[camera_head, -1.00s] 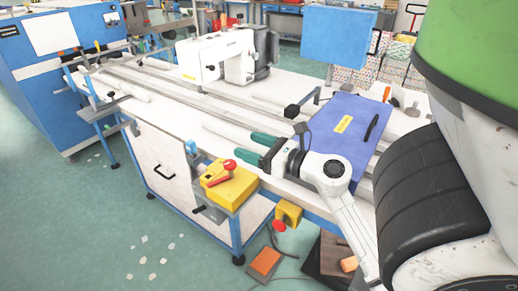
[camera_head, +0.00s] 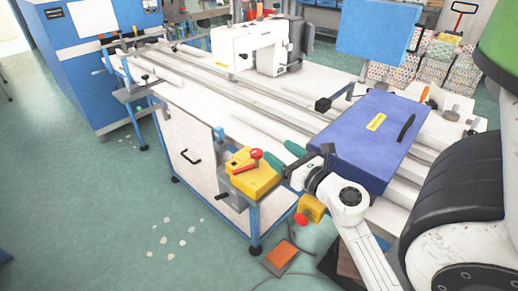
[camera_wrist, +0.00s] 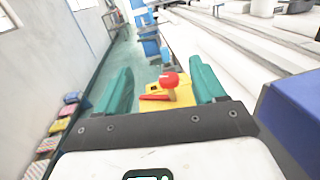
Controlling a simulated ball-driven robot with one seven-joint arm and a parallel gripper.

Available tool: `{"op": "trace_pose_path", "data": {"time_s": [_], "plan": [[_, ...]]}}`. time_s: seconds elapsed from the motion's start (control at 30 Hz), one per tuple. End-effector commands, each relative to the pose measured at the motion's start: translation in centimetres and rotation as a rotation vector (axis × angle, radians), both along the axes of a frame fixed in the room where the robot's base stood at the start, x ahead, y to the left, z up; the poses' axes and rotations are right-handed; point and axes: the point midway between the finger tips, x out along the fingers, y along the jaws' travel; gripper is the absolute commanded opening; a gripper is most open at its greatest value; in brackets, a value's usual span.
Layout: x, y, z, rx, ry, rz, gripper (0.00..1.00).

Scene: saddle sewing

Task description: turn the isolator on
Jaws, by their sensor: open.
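The isolator is a yellow box (camera_head: 258,182) on a bracket at the near end of the white bench, with a red lever ending in a red round knob (camera_head: 256,154). In the wrist view the red knob (camera_wrist: 169,80) and the yellow box (camera_wrist: 180,100) show between the fingers, beyond them. My gripper (camera_wrist: 162,88) has two green fingers set wide apart, with nothing held. In the head view my gripper (camera_head: 294,157) is just right of the box, and one finger is partly hidden behind the knob and box. No contact is visible.
A blue case (camera_head: 365,150) lies on the bench right of my gripper. A smaller yellow box with a red button (camera_head: 303,218) hangs at the bench edge below my arm. A white sewing machine (camera_head: 248,45) stands farther back.

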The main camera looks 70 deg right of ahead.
Motion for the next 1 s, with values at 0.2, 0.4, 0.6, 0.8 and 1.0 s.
{"op": "trace_pose_path", "data": {"time_s": [0.2, 0.4, 0.6, 0.8, 1.0], "plan": [[1.5, 0.1, -4.5, 0.003, 0.004, -0.207, 0.69], [3.3, 0.6, -6.6, -0.007, 0.023, -0.344, 0.69], [4.2, 0.9, -7.1, -0.014, 0.036, -0.400, 0.69], [5.2, -0.3, -6.9, -0.016, 0.036, -0.404, 0.69], [7.0, -3.4, -6.8, -0.016, 0.036, -0.405, 0.69]]}}
